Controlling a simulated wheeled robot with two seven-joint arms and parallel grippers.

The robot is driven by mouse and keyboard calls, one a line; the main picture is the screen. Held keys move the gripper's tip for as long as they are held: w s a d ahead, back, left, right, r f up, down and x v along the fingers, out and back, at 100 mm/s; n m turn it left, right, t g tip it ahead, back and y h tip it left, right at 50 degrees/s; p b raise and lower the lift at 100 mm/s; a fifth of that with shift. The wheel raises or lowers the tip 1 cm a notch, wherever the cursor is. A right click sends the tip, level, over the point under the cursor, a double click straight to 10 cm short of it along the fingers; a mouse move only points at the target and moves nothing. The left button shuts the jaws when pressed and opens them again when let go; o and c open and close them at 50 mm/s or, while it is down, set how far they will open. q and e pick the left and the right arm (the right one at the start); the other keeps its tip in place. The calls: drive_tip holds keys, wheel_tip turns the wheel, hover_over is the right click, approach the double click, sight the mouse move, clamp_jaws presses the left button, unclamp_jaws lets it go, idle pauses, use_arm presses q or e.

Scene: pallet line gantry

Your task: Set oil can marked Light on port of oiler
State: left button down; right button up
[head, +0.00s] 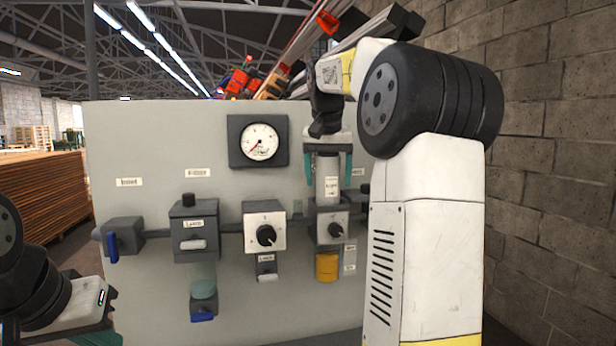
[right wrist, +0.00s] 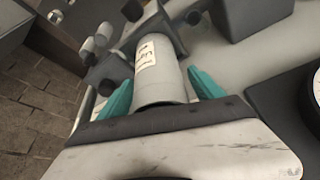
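The oil can (head: 327,176) is a grey cylinder with a white label whose text I cannot read for sure. The contact at the port itself is hard to see. My right gripper (head: 330,178) has its teal fingers on either side of the can, with small gaps showing. The right wrist view also shows the can (right wrist: 160,78) between the spread fingers. My left gripper (head: 100,338) is partly visible at the lower left; its fingertips are cut off.
The grey panel carries a pressure gauge (head: 260,141), a regulator (head: 265,233), a filter block (head: 195,235) with a clear bowl, and a blue-handled valve (head: 112,245). A block wall (head: 555,160) stands close on the right. Stacked boards (head: 40,195) lie at the left.

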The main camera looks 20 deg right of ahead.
drive_tip(key=shift+r, duration=0.1)
drive_tip(key=v, duration=1.2)
drive_tip(key=s+a+f+n+y, duration=0.1)
drive_tip(key=s+a+f+n, duration=0.1)
drive_tip(key=s+a+f, duration=0.2)
drive_tip(key=s+a+f+n+t+y, duration=0.1)
drive_tip(key=s+a+f, duration=0.3)
drive_tip(key=s+f, duration=0.6)
drive_tip(key=s+a+f+n+t+y, duration=0.1)
drive_tip(key=s+a+f, duration=0.3)
drive_tip(key=s+f, duration=0.4)
wheel_tip(320, 180, down, 5)
drive_tip(key=shift+a+f+n+y, duration=0.3)
drive_tip(key=shift+n+y, duration=0.3)
drive_tip(key=shift+n, duration=0.3)
